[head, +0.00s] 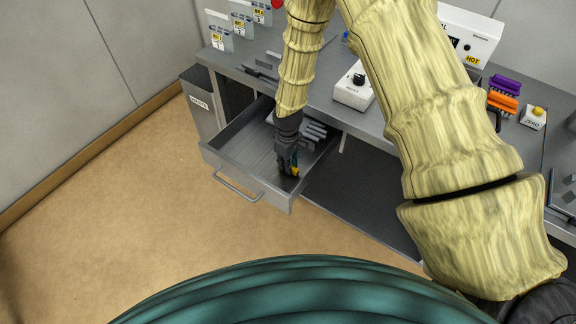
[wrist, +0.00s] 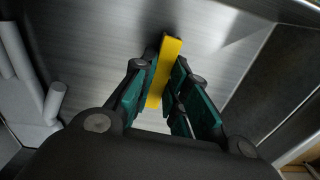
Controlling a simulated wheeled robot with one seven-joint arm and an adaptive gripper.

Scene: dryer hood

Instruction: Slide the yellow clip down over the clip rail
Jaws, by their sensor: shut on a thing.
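The yellow clip (wrist: 165,72) is between the two green-padded fingers of my gripper (wrist: 163,95) in the wrist view, and the gripper is shut on it. In the head view my gripper (head: 288,165) points down inside the open drawer (head: 232,150), near its front right corner. A small part of the yellow clip (head: 295,171) shows at the fingertips there. I cannot tell whether the clip touches the drawer floor. I cannot make out the clip rail for certain in either view.
Several grey rods (head: 316,130) lie at the back of the drawer, beside my gripper. The worktop above holds a white box with a dial (head: 354,88), purple (head: 505,86) and orange (head: 502,102) items, and a ZERO button box (head: 534,118). A waste bin (head: 198,100) stands left.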

